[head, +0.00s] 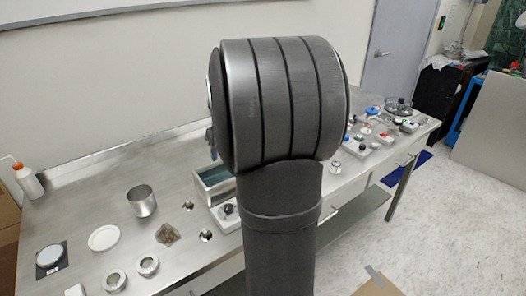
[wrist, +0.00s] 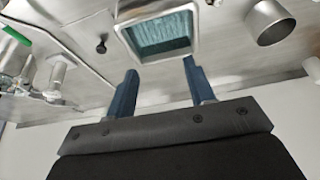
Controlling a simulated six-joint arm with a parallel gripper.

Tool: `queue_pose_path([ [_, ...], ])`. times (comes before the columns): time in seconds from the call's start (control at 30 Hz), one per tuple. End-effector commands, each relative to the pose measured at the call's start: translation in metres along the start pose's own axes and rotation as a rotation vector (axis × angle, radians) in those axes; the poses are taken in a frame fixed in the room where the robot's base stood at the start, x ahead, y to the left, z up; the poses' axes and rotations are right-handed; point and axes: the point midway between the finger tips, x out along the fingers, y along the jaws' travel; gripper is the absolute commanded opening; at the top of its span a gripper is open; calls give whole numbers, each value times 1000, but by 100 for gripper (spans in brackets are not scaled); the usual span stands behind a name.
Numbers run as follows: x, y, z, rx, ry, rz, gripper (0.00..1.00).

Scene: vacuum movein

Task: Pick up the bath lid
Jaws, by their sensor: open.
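My gripper (wrist: 159,66) is open in the wrist view, its two blue fingers apart with nothing between them. Beyond the fingertips is an open square metal bath (wrist: 198,48) with a teal interior. The bath also shows in the head view (head: 203,176), partly hidden behind my arm. I cannot make out the bath lid for certain. A small black knob (wrist: 101,46) stands on a flat grey surface left of the bath in the wrist view; whether it belongs to the lid is unclear. My gripper is mostly hidden behind my arm in the head view.
A metal beaker (head: 142,201) stands left of the bath in the head view and also shows in the wrist view (wrist: 270,24). A white dish (head: 104,238), a balance (head: 51,258) and a wash bottle (head: 28,181) stand farther left. Several small items crowd the bench's right part.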

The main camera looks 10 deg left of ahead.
Motion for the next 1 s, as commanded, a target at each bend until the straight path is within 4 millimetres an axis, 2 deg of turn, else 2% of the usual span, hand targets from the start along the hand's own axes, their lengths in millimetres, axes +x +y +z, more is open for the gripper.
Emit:
queue_pose_path([
  [0.17, 1, 2, -2, -14, -5, -1, 49],
  [0.27, 3, 12, -13, -84, -26, -3, 49],
  [0.37, 8, 31, -31, -225, -69, -13, 49],
  [0.6, 22, 93, -73, -665, -209, -77, 49],
  [0.8, 32, 137, -89, -974, -304, -165, 49],
  [1.0, 36, 159, -93, -1134, -348, -226, 49],
])
